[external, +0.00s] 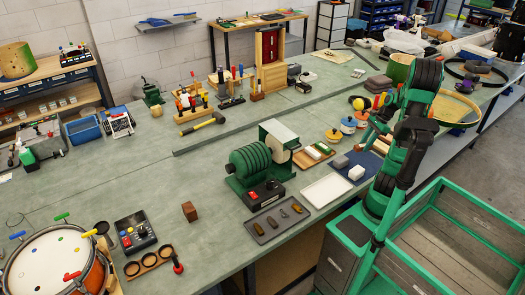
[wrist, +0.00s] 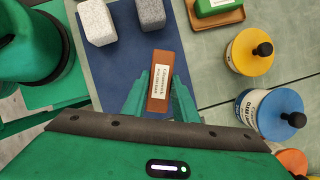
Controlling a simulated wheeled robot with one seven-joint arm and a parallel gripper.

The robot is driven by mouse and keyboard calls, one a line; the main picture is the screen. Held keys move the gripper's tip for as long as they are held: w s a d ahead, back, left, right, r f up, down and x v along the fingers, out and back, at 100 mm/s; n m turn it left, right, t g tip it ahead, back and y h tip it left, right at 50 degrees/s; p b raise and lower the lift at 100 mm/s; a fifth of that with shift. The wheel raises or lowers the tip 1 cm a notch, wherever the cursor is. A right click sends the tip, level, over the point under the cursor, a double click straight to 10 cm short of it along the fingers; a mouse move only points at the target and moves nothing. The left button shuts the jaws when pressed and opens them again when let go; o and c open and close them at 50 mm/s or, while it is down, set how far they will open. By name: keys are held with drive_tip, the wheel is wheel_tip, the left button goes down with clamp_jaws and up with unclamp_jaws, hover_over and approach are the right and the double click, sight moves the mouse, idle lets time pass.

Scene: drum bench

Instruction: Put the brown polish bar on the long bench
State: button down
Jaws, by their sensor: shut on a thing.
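The brown polish bar (wrist: 159,82) with a white label is between the fingers of my gripper (wrist: 158,92) in the wrist view. The gripper is shut on it. The bar is over the dark blue mat (wrist: 92,62); I cannot tell whether it touches the mat. In the external view my arm hangs over the right part of the long bench (external: 100,185), at the mat (external: 372,160). I cannot make out the bar there.
A white block (wrist: 96,22) and a grey block (wrist: 151,13) lie on the mat. Yellow-lidded (wrist: 250,52) and blue-lidded (wrist: 270,112) jars stand to the right. A green bar (wrist: 215,6) lies on a wooden tray. A white tray (external: 327,190) lies near the front edge.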

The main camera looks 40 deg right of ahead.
drive_tip(key=s+a+r, duration=0.1)
drive_tip(key=a+r, duration=0.5)
drive_tip(key=a, duration=0.5)
drive_tip(key=w+d+r+n+g, duration=0.1)
drive_tip(key=w+d+n+g, duration=0.1)
drive_tip(key=w+n, duration=0.45)
drive_tip(key=w+d+n+g, duration=0.2)
drive_tip(key=w+d+n, duration=0.15)
drive_tip(key=w, duration=0.65)
drive_tip(key=w+a+f+n+h, duration=0.1)
drive_tip(key=w+a+f+n, duration=0.1)
drive_tip(key=w, duration=0.3)
drive_tip(key=w+a+f+n+g, duration=0.1)
drive_tip(key=w+a+f+n, duration=0.2)
drive_tip(key=w, duration=0.3)
drive_tip(key=w+a+f+n+g+h, duration=0.1)
drive_tip(key=w+a+f+n, duration=0.2)
drive_tip(key=w+a+n, duration=0.1)
drive_tip(key=shift+w+a+f+h, duration=0.1)
drive_tip(key=shift+w+f+h, duration=0.05)
drive_tip(key=shift+w, duration=0.25)
drive_tip(key=shift+w+a+f+h, duration=0.1)
drive_tip(key=shift+w+h, duration=0.05)
drive_tip(key=shift+w, duration=0.2)
drive_tip(key=shift+a, duration=0.1)
